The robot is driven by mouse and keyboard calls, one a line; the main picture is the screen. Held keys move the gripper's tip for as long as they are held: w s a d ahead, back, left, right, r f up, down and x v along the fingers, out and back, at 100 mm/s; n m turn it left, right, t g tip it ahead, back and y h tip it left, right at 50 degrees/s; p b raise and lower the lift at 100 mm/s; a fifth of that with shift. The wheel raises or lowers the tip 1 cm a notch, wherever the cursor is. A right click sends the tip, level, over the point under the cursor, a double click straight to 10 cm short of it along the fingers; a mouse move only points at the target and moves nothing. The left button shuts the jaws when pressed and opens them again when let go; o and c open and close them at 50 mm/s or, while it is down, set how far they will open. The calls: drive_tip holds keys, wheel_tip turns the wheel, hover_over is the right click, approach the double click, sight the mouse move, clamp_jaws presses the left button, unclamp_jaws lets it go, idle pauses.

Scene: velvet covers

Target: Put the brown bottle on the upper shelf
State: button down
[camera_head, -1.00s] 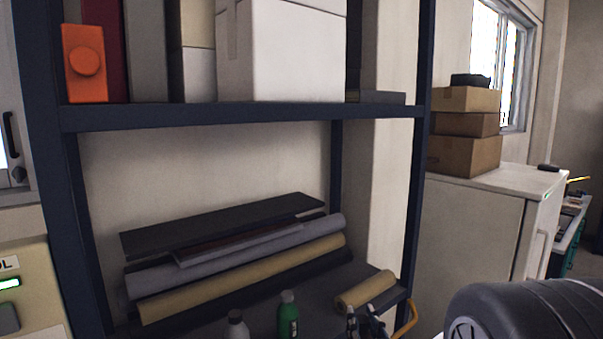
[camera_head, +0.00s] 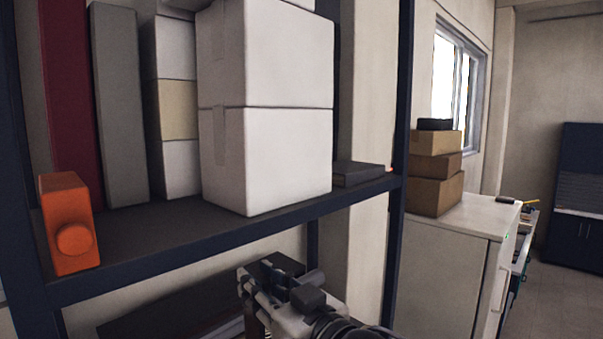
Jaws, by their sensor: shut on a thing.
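My gripper (camera_head: 262,283) is in front of the shelf rack, just below the front edge of the upper shelf. It is shut on a narrow brown thing (camera_head: 250,322), which looks like the brown bottle. Only a small part of it shows under the fingers, and the rest is hidden or out of frame. The upper shelf (camera_head: 160,238) is a dark board with a blue front rail. Its front strip is bare between the orange object and the white boxes.
An orange box-like object (camera_head: 68,222) stands at the shelf's left front. White boxes (camera_head: 265,160) fill the middle, and a flat dark item (camera_head: 358,173) lies at right. A blue upright (camera_head: 398,150) bounds the right side. A white cabinet (camera_head: 460,260) with brown cartons (camera_head: 435,190) stands beyond.

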drive_tip(key=s+d+r+h+p, duration=0.1)
drive_tip(key=s+r+p, duration=0.25)
drive_tip(key=r, duration=0.55)
drive_tip(key=s+d+r+m+t+p, duration=0.1)
drive_tip(key=s+r+p, duration=0.25)
drive_tip(key=r, duration=0.55)
drive_tip(key=s+d+r+h+p, duration=0.1)
drive_tip(key=s+r+p, duration=0.25)
drive_tip(key=r, duration=0.45)
drive_tip(key=f+b+x, duration=0.1)
drive_tip(key=f+x, duration=0.1)
drive_tip(key=x, duration=1.6)
drive_tip(key=shift+w, duration=0.25)
drive_tip(key=shift+s+f, duration=0.1)
drive_tip(key=shift+f, duration=0.1)
drive_tip(key=c, duration=1.6)
unclamp_jaws()
drive_tip(key=shift+f, duration=0.15)
